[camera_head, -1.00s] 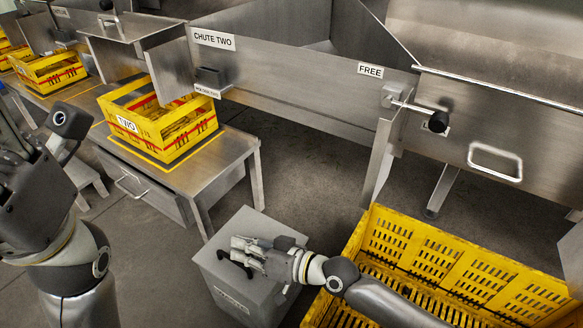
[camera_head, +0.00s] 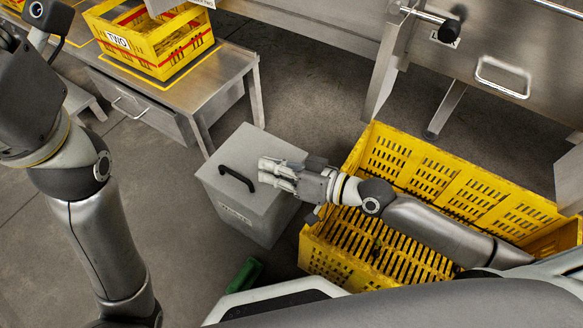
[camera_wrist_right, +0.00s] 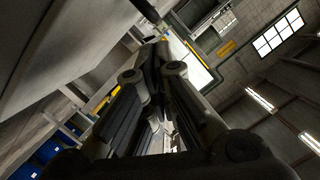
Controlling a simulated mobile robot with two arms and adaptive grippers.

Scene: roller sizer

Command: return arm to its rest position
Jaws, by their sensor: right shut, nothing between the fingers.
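My right gripper (camera_head: 280,174) is shut and empty. In the head view it is above the right side of a grey lidded box with a black handle, pointing left; I cannot tell how high it is. Its arm reaches back over the large yellow crate. In the right wrist view the two fingers (camera_wrist_right: 158,75) come together with nothing held between them. My left arm stands at the left of the head view; its gripper fingers are not visible.
The grey box (camera_head: 262,212) stands on the floor. The large yellow crate (camera_head: 440,165) is at right. A steel table (camera_head: 225,85) at back left bears a yellow crate marked TWO (camera_head: 150,45). A green object (camera_head: 243,275) lies near my base. Floor at left is clear.

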